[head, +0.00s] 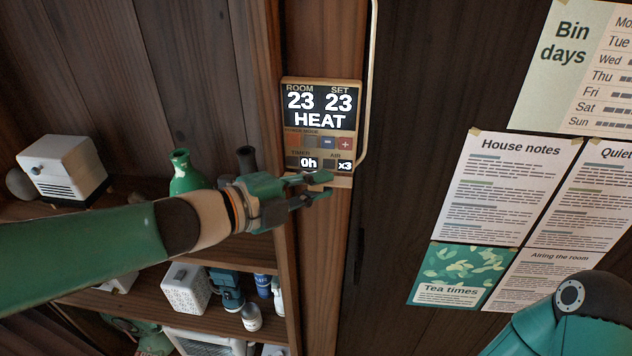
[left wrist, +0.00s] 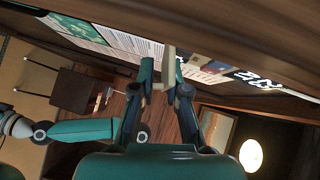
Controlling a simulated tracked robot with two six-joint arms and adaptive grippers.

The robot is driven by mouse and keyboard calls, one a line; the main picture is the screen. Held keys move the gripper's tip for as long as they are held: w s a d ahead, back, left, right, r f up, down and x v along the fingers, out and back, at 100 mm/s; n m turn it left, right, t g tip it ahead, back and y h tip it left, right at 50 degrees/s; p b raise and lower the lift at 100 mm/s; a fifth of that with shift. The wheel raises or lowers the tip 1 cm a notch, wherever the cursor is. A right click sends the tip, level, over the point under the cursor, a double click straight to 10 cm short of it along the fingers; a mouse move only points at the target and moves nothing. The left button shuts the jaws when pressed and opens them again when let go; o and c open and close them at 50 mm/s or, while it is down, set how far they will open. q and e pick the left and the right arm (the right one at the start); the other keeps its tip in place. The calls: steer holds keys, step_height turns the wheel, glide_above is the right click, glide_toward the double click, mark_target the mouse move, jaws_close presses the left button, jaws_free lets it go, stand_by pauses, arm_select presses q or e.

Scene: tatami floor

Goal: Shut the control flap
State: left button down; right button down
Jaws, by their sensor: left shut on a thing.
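The control panel (head: 322,120) is a tan box on a wooden post, showing ROOM 23, SET 23 and HEAT. Its buttons and lower readouts, 0h and x3, are uncovered. The tan control flap (head: 341,182) juts out at the panel's bottom edge, lowered open. My left gripper (head: 326,186) is at the flap, its fingers shut on it. In the left wrist view the flap shows as a pale strip (left wrist: 168,66) between the two fingertips (left wrist: 172,88). The fingers hide part of the flap. My right gripper is out of view; only part of my right arm shows.
A pale cable runs down the panel's right side. Paper notices (head: 497,190) hang on the dark wall at right. Shelves at left hold a white box-shaped device (head: 62,168), a green bottle (head: 185,172) and several containers below my left arm.

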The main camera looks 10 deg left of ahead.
arm_select(q)
steer(key=c, duration=1.2)
jaws_free()
steer(key=shift+f, duration=0.3)
steer(key=shift+o, duration=0.2)
steer(key=shift+r, duration=0.1)
steer(key=shift+a+r, duration=0.1)
steer(key=v, duration=1.1)
steer(key=shift+s+a, duration=0.25)
steer(key=shift+s, duration=0.05)
